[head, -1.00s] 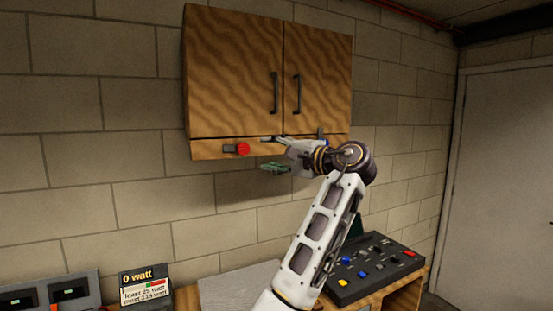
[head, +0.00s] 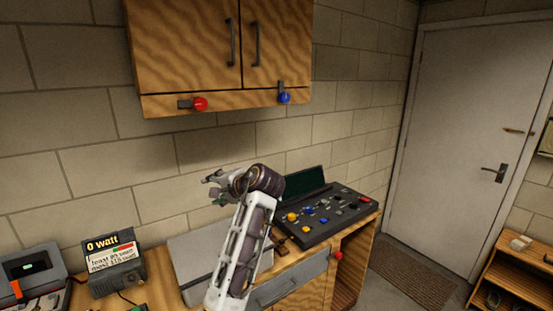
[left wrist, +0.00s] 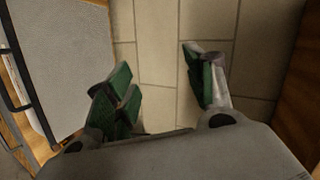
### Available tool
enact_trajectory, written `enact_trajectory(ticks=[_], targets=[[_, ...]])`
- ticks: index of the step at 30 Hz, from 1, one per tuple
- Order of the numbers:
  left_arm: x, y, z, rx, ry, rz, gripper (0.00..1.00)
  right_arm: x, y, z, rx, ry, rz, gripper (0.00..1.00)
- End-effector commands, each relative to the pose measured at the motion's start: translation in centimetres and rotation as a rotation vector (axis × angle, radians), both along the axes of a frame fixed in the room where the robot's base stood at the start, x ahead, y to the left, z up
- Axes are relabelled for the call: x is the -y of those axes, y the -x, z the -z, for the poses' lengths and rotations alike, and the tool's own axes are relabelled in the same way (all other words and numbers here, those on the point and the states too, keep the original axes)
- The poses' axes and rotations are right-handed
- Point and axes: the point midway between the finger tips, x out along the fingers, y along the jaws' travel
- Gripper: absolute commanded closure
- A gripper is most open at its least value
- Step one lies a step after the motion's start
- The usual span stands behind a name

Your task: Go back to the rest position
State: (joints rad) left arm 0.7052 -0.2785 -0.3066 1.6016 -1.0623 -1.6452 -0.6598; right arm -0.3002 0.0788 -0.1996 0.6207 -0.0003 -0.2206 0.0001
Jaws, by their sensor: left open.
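My left gripper (head: 212,187) is in the middle of the head view, below the wall cabinet and above the workbench. It also shows in the left wrist view (left wrist: 157,68), with its two green-padded fingers spread apart and nothing between them. Behind the fingers there is the block wall. My right gripper is in neither view.
The wooden wall cabinet (head: 190,45) has a red knob (head: 200,104) and a blue knob (head: 285,98) below. A grey plate (head: 195,250), a button panel (head: 325,215) and a watt display (head: 112,265) are on the workbench. A door (head: 460,140) is at right.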

Motion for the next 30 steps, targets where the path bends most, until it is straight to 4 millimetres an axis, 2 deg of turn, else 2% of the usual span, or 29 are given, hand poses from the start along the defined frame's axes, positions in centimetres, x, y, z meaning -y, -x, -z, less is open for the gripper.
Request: enact_trajectory(ticks=[1,3,12,21,30], targets=[[-0.4,0.3,1.7,-0.01,0.024,0.001,0.46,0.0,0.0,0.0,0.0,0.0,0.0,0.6],[-0.9,0.7,3.7,-0.021,0.06,0.004,0.46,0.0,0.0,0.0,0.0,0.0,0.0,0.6],[-2.7,3.2,11.8,-0.058,0.21,0.005,0.46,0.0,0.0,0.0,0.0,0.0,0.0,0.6],[-4.1,6.8,18.9,-0.093,0.354,-0.007,0.46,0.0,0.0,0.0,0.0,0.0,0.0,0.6],[-5.2,11.3,24.8,-0.127,0.491,-0.027,0.46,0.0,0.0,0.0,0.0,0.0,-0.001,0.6]])
